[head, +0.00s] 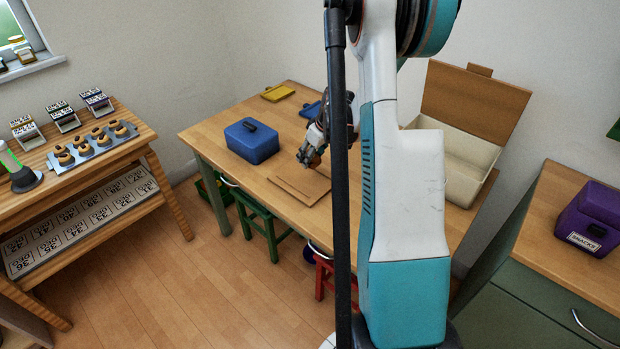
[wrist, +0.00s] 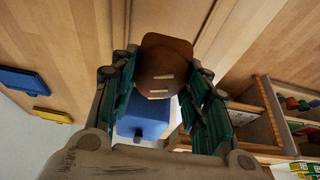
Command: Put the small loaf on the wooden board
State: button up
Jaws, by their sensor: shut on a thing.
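The small loaf (head: 315,161) is brown; in the wrist view (wrist: 163,72) it has pale slashes on top and sits between the fingertips. My gripper (head: 309,154) is shut on it, with green-padded fingers on both sides in the wrist view (wrist: 160,88). The wooden board (head: 290,190) lies flat on the table in the head view. The loaf shows just above the board's far right part; I cannot tell the exact gap. My arm hides part of the table to the right of the board.
A blue box (head: 251,140) with a dark handle stands left of the board. A yellow piece (head: 278,92) and a blue piece (head: 309,109) lie at the table's back. An open cream bin (head: 463,160) stands right, its wooden lid (head: 475,98) raised.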

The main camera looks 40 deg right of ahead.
aim_at(318, 158)
notch_tip(318, 158, down, 8)
jog(key=shift+f+b, duration=0.15)
jog(key=shift+b, duration=1.05)
jog(key=shift+f, duration=0.1)
jog(key=o, duration=1.1)
jog(key=shift+c, duration=0.2)
jog(key=p+v, duration=0.4)
jog(key=v, duration=0.8)
jog(key=shift+w, duration=0.15)
